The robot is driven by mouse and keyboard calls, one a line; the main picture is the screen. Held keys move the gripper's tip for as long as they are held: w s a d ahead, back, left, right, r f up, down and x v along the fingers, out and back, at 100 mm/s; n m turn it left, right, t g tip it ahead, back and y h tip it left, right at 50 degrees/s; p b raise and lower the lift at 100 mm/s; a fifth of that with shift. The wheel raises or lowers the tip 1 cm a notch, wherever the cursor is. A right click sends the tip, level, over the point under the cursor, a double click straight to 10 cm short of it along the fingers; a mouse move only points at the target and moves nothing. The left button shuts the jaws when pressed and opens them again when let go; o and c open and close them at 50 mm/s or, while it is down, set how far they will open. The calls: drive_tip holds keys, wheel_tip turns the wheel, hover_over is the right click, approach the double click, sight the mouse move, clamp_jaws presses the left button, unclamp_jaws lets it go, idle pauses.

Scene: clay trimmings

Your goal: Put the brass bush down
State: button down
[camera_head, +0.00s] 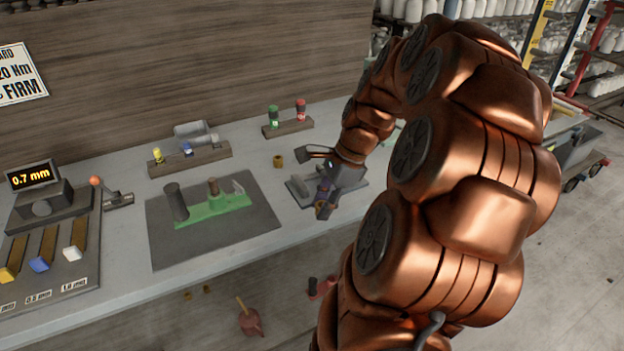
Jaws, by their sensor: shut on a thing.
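My gripper (325,206) is at the end of my copper-coloured arm, pointing down near the front edge of the grey bench (290,225). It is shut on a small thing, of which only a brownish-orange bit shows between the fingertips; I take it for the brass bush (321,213). The fingers hide most of it. Its exact height over the bench cannot be told.
A dark mat (262,222) left of my gripper carries a green fixture (215,209) and a dark cylinder (176,203). Wooden racks (190,160) stand at the back.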

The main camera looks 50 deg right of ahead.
drive_tip(key=p, duration=0.3)
hover_over(312, 190)
drive_tip(key=d, duration=0.1)
drive_tip(key=shift+s+f, duration=0.3)
drive_tip(key=shift+f, duration=0.35)
drive_tip(key=shift+f+p, duration=0.4)
drive_tip(key=shift+f, duration=1.4)
drive_tip(key=shift+f, duration=0.15)
drive_tip(key=c, duration=1.2)
unclamp_jaws()
drive_tip(key=shift+o, duration=0.2)
drive_tip(key=b+v, duration=0.2)
drive_tip(key=v, duration=1)
drive_tip(key=shift+r, duration=0.25)
drive_tip(key=shift+w+a, duration=0.1)
drive_tip(key=shift+a, duration=0.05)
